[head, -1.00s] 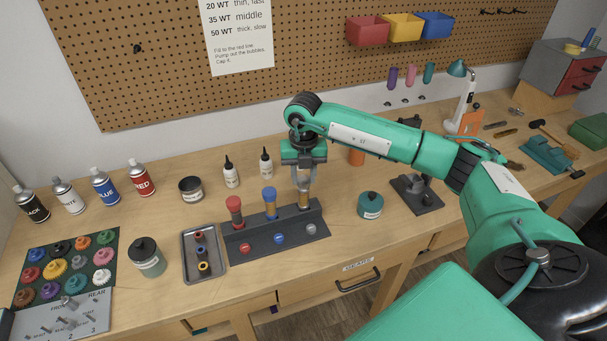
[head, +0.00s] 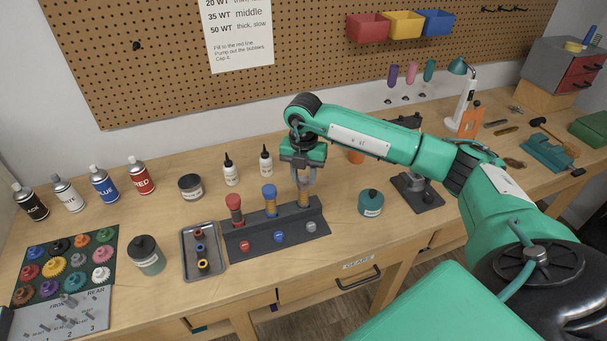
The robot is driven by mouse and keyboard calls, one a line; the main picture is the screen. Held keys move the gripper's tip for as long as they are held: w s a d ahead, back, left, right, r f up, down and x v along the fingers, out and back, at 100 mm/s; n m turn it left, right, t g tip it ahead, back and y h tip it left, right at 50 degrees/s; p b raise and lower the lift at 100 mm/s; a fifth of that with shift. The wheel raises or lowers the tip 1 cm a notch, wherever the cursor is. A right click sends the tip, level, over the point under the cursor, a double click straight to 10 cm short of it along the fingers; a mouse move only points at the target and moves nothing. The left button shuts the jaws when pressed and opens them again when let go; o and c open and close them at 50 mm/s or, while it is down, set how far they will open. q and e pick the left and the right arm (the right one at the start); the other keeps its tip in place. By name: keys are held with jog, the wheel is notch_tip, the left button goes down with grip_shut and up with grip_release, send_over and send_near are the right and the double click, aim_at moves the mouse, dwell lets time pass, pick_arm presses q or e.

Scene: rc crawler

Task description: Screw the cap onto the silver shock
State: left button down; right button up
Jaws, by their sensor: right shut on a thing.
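A dark shock stand (head: 262,238) on the bench holds three shocks upright. The red shock (head: 234,208) is at its left, the blue shock (head: 269,200) in the middle. The silver shock (head: 303,200) is at the right, above a silver disc (head: 310,227) on the stand's face; its amber body shows. My right gripper (head: 304,184) points straight down over the silver shock, its fingers closed at the shock's top. The cap is mostly hidden between the fingers, so how it sits on the shock cannot be told. My left gripper is not in view.
A grey tray (head: 187,268) with small coloured parts lies left of the stand. A teal-lidded jar (head: 371,203) stands to its right, and two white dropper bottles (head: 231,170) behind it. My right arm crosses above the bench's right half.

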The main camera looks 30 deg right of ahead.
dwell(0.3)
jog(key=m, duration=0.4)
dwell(0.3)
jog(key=shift+p, duration=0.3)
jog(key=m, duration=0.4)
jog(key=shift+m+p, duration=0.3)
jog(key=shift+p, duration=0.1)
jog(key=m+p, duration=0.1)
jog(key=m, duration=0.1)
jog(key=shift+r+m, duration=0.1)
jog(key=shift+m, duration=1)
